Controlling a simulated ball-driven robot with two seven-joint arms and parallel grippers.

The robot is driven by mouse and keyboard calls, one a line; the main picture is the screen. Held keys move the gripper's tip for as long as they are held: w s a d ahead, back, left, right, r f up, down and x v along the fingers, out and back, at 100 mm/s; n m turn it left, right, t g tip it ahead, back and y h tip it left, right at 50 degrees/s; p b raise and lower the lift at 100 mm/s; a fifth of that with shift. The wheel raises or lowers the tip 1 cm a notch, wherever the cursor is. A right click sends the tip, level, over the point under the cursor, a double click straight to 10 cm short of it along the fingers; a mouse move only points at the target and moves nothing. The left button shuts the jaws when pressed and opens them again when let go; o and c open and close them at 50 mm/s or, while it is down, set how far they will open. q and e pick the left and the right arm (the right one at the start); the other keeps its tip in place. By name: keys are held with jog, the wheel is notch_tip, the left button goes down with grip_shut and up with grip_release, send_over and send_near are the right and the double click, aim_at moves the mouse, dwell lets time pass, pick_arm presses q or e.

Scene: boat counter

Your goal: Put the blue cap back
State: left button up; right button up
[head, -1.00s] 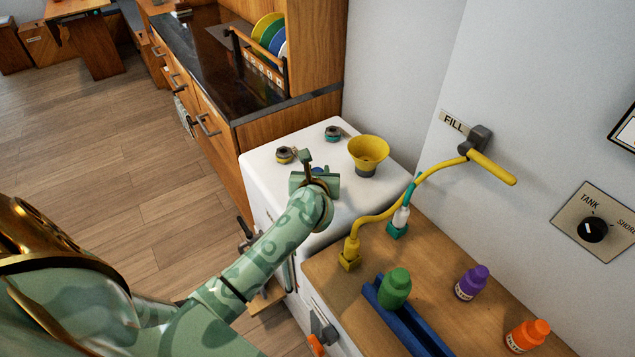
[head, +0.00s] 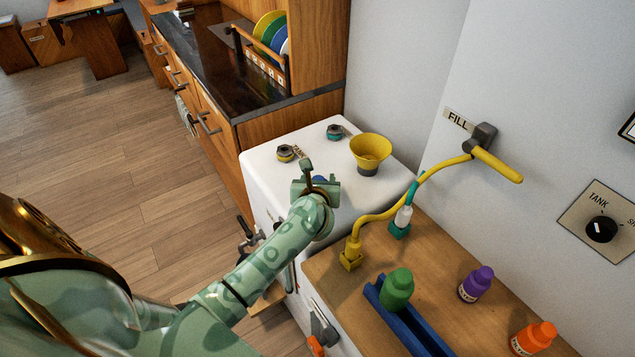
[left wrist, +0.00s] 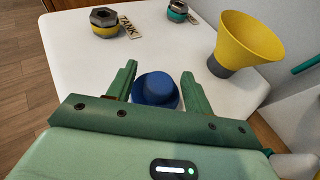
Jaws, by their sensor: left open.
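The blue cap (left wrist: 155,90) is between the two fingers of my left gripper (left wrist: 158,72) in the left wrist view, low over the white top. A sliver of the blue cap (head: 320,179) shows in the head view behind my left gripper (head: 319,175). The jaws are open, and a gap shows at least on the cap's right side. I cannot tell whether the cap lies on the white top or sits on a fitting, as its lower front is hidden. My right gripper is not in view.
A yellow-ringed filler (head: 286,153) by a TANK label, a teal-ringed filler (head: 335,132) and a yellow funnel (head: 370,150) stand on the white top (head: 268,170). A yellow hose (head: 405,205), blue tray (head: 405,320) and green bottle (head: 396,290) are to the right.

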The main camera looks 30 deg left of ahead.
pick_arm(q)
jog(key=shift+s+d+r, duration=0.15)
jog(key=shift+s+r, duration=0.1)
jog(key=shift+r, duration=0.05)
jog(key=p+v, duration=0.2)
jog(key=v, duration=0.9)
jog(key=shift+p, duration=0.35)
jog(key=shift+s+d, duration=0.1)
jog(key=shift+s, duration=0.05)
